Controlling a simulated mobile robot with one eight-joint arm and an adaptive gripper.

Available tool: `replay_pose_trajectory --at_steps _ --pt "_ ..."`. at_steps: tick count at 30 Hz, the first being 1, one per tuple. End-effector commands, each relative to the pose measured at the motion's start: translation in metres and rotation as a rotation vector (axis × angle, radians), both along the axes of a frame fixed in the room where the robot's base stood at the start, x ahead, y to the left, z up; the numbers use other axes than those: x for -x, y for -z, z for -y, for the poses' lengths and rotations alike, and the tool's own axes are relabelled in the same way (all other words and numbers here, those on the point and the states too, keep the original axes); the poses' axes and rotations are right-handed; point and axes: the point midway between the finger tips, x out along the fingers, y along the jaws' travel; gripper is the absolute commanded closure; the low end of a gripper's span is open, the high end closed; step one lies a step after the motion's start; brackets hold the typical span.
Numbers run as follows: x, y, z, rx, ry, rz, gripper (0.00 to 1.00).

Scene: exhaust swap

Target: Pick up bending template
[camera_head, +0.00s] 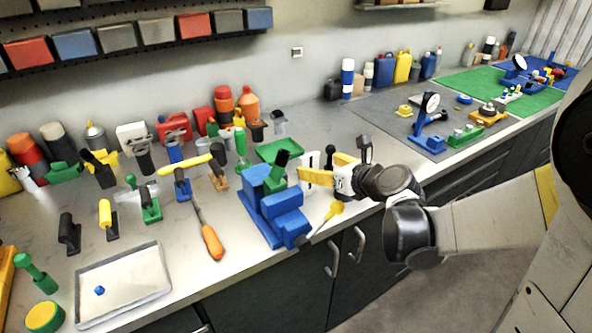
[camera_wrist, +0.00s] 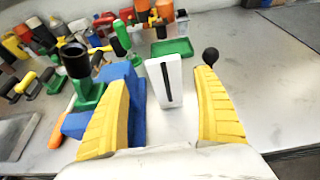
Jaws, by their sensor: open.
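A white upright plate with a dark vertical slot (camera_wrist: 165,82) stands on the bench and looks like the bending template, though no label shows. In the head view the white plate (camera_head: 311,163) is partly hidden behind my gripper. My gripper (camera_head: 320,168) is open and empty, with yellow ribbed fingers. In the wrist view my gripper (camera_wrist: 163,80) has one finger left and one finger right of the plate. The plate appears between them or just beyond the tips; the exact depth is unclear. No contact shows.
A blue vise (camera_head: 272,208) with a green part stands close left of my gripper. A black ball knob (camera_wrist: 211,56) rises behind the right finger. A green tray (camera_head: 280,150) lies behind. A yellow-tipped tool (camera_head: 335,209) lies near the front edge. Bench to the right is clear.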

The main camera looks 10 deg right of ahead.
Motion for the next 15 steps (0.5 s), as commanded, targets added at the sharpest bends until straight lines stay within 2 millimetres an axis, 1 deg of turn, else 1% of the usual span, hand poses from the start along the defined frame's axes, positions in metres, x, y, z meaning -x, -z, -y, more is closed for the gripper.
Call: replay_pose_trajectory --at_steps 1,3,8,11,15 --pt "-0.007 0.005 -0.002 0.001 -0.001 0.000 0.21" --pt "-0.012 0.007 -0.005 0.002 -0.003 0.000 0.21" --pt "-0.021 0.009 -0.006 0.003 -0.002 0.000 0.21" --pt "-0.033 0.012 -0.007 0.003 -0.002 0.000 0.21" --pt "-0.055 0.019 -0.011 0.005 -0.004 0.000 0.21"
